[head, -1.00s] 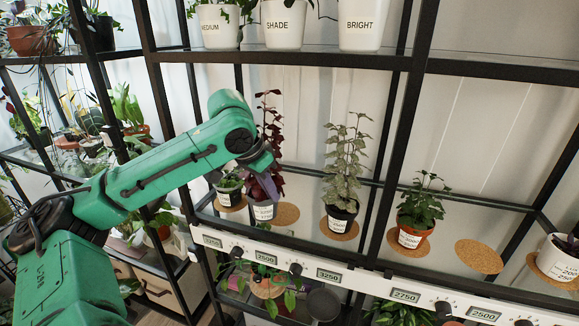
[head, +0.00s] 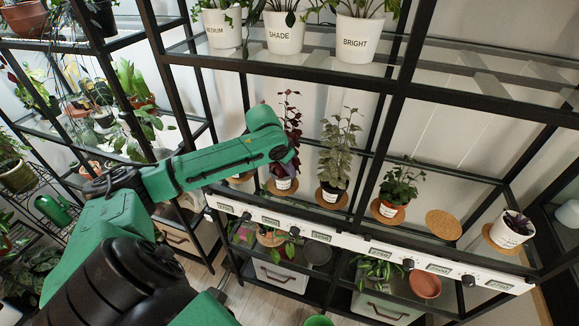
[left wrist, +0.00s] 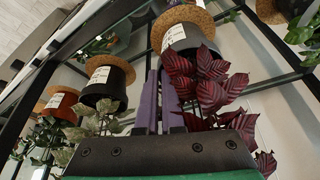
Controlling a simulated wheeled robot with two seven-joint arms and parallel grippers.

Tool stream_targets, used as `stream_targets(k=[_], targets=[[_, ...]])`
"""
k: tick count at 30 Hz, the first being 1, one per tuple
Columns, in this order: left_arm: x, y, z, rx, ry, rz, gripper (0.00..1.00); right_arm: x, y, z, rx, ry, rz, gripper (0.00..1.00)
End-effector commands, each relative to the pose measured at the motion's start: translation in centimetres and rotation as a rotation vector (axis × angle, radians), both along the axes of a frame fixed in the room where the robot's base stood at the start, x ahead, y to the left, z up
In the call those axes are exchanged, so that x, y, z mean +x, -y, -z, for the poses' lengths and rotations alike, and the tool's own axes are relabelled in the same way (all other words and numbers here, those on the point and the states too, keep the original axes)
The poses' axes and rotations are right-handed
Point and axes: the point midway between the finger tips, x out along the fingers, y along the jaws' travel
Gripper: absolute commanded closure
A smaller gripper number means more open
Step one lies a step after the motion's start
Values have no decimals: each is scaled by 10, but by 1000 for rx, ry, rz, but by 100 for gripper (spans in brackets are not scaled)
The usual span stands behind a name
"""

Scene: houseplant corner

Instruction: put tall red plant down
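The pot appears upright on a round cork mat (head: 272,189) on the glass shelf. My left gripper (head: 284,165) is at the plant, just above the pot. In the left wrist view, which is upside down, the two purple fingers (left wrist: 158,98) are near each other beside the red leaves (left wrist: 207,85) and pot (left wrist: 186,37). The leaves and fingers hide whether the stem is gripped. My right gripper is out of view.
A silvery-green plant (head: 340,140) stands close on the right, then a green plant in a terracotta pot (head: 388,210). An empty cork mat (head: 443,224) lies farther right. White pots (head: 284,33) stand on the shelf above. A white control rail (head: 340,240) runs along the shelf front.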

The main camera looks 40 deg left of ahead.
Motion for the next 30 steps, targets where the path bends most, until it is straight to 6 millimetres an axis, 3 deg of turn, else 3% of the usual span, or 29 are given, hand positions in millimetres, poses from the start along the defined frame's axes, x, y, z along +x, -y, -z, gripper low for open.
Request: stream_targets(k=[1,3,4,14,24,30], targets=[[-1,0,2,0,-4,0,100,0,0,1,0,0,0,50],[-1,0,2,-1,-6,-1,73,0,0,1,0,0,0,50],[-1,0,2,-1,-6,-1,65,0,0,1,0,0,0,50],[-2,-1,-1,1,-3,-1,65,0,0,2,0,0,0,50],[-25,-4,-58,4,-2,-2,65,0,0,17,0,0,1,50],[-29,-3,-69,0,-4,-2,65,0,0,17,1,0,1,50]])
